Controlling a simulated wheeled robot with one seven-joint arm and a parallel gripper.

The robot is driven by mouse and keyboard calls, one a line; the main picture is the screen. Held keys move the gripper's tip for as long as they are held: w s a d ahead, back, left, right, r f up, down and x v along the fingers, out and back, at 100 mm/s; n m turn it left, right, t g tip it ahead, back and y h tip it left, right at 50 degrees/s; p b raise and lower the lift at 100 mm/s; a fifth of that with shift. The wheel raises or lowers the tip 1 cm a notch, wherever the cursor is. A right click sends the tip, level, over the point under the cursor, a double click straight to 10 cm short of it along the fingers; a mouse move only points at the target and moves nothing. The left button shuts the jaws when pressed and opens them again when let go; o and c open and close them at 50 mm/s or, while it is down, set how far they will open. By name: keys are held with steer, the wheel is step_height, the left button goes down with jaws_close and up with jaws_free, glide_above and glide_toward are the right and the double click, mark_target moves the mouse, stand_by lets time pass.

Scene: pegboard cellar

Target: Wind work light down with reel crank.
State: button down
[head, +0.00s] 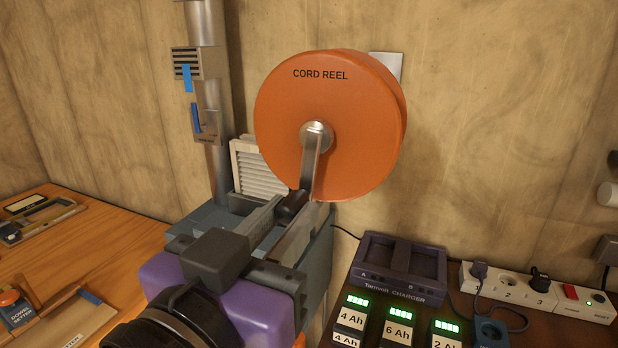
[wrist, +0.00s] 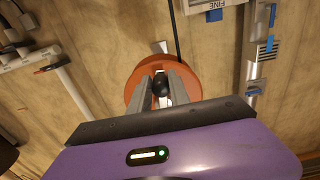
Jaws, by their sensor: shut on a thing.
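The orange cord reel (head: 345,110) is mounted on the wall, its round face marked "CORD REEL". Its metal crank arm (head: 312,165) runs from the hub down to a dark handle (head: 291,206) near the reel's lower edge. My gripper (head: 287,212) is shut on that handle. In the wrist view the reel (wrist: 135,90) lies beyond my gripper (wrist: 162,85), with the dark knob (wrist: 161,84) between the fingers. A thin dark cord (wrist: 176,30) leads off the reel there. The work light is not in view.
A metal duct (head: 210,110) and a white louvred panel (head: 262,168) stand left of the reel. Below right are a battery charger (head: 400,290), several batteries (head: 396,326) and a power strip (head: 540,298). A wooden bench (head: 80,250) with tools is at left.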

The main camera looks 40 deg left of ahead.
steer(key=shift+w+d+r+p, duration=1.1)
steer(key=shift+d+r+p, duration=2.85)
steer(key=shift+p, duration=0.2)
steer(key=s+a+r+p, duration=0.2)
steer(key=a+r+p, duration=0.2)
steer(key=a, duration=0.5)
steer(key=shift+s+a+r, duration=0.25)
steer(key=shift+a+r, duration=0.05)
steer(key=shift+r, duration=0.85)
steer(key=c, duration=1)
jaws_free()
steer(key=shift+f, duration=0.1)
steer(key=v, duration=0.7)
steer(key=shift+p, duration=0.4)
